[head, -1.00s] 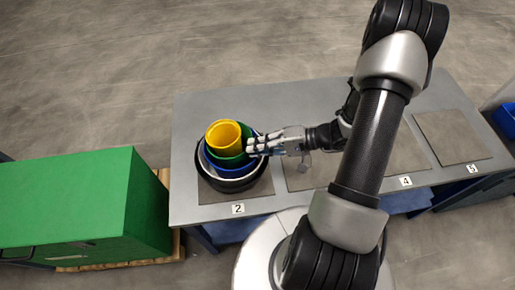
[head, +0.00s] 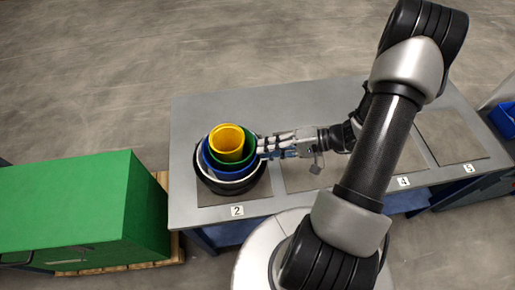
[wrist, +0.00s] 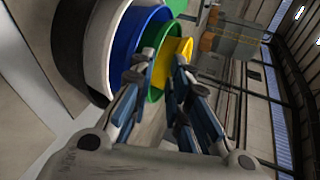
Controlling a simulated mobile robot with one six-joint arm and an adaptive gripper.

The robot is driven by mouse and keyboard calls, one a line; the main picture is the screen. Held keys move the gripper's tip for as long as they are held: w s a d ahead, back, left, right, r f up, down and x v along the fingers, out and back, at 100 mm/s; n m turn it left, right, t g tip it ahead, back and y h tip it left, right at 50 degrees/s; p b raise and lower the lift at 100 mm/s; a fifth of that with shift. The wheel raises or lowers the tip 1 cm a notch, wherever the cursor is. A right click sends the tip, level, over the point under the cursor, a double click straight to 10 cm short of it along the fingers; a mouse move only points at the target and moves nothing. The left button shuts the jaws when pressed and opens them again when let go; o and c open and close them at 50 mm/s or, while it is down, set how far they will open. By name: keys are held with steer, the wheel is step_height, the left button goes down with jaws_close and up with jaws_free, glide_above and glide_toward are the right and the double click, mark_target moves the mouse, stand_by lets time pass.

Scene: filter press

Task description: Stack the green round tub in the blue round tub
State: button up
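The green round tub (head: 248,162) sits nested inside the blue round tub (head: 212,164) on the bench, with a yellow tub (head: 227,140) inside the green one. The blue tub (wrist: 128,30) and green tub (wrist: 148,62) also show in the wrist view, with the yellow tub (wrist: 172,52) beyond. My gripper (head: 264,148) is just right of the green tub's rim, with its fingers pointing at the stack. In the wrist view its fingers (wrist: 160,68) are apart and nothing is clamped between them. I cannot tell whether a fingertip touches the rim.
A white tub (head: 232,179) and a black outer tub (head: 226,190) surround the blue one at mark 2. The grey bench (head: 190,120) is clear right of the stack, apart from my arm. A green cabinet (head: 80,205) stands on the left, a blue bin (head: 504,118) far right.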

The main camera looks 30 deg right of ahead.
steer(key=v, duration=0.8)
steer(key=shift+p, duration=0.4)
steer(key=s+a+r+n+g+h, duration=0.1)
steer(key=s+a+r+n+h, duration=0.1)
steer(key=a+r+h, duration=0.45)
steer(key=s+a+r+n+h, duration=0.1)
steer(key=s+a+r+n, duration=0.2)
steer(key=r, duration=0.7)
steer(key=s+a+r+n+g+h, duration=0.1)
steer(key=a+r+n+h, duration=0.1)
steer(key=a+r+h, duration=0.35)
steer(key=s+f+b, duration=0.1)
steer(key=s+f+y+b, duration=0.1)
steer(key=b, duration=0.1)
steer(key=shift+s+a+f+y, duration=0.15)
steer(key=shift+a+y, duration=0.15)
